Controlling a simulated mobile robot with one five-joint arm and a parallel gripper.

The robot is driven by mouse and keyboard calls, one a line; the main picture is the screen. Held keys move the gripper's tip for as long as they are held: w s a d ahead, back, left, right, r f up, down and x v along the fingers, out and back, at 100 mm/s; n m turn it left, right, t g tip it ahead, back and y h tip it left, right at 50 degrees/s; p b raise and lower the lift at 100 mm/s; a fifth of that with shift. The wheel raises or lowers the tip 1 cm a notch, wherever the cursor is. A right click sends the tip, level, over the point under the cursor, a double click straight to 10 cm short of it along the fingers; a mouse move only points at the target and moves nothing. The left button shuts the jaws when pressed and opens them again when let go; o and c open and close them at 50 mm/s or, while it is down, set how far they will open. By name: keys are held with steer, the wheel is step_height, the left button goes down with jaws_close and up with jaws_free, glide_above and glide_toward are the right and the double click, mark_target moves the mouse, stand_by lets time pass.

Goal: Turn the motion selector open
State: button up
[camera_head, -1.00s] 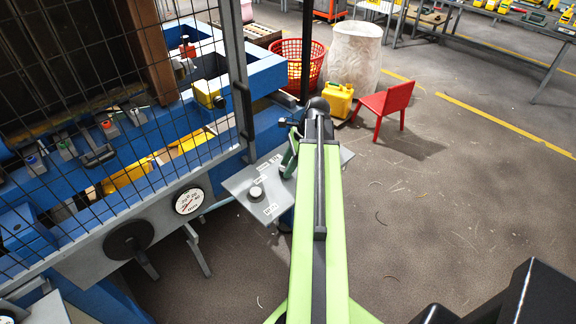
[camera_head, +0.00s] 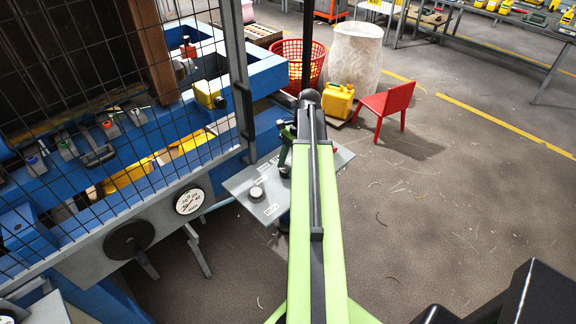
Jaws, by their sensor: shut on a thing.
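The grey control panel (camera_head: 240,184) sticks out from the machine in the middle of the view. My green and black arm reaches over the panel's right part. My gripper (camera_head: 285,165) is at the panel, just left of the arm, and only a sliver of it shows. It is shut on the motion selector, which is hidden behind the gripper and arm. The selector's position cannot be read.
A black mesh guard (camera_head: 125,100) and blue machine frame stand at the left. A gauge (camera_head: 189,201) and black handwheel (camera_head: 129,239) are left of the panel. A yellow jerry can (camera_head: 338,101), red chair (camera_head: 385,105) and red basket (camera_head: 298,60) stand behind. The right floor is clear.

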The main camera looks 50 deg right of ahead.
steer(key=shift+n, duration=0.7)
steer(key=shift+g, duration=0.3)
steer(key=o, duration=1.4)
steer(key=shift+c, duration=0.2)
steer(key=p+v, duration=1.6)
steer(key=v, duration=0.1)
steer(key=shift+r, duration=0.25)
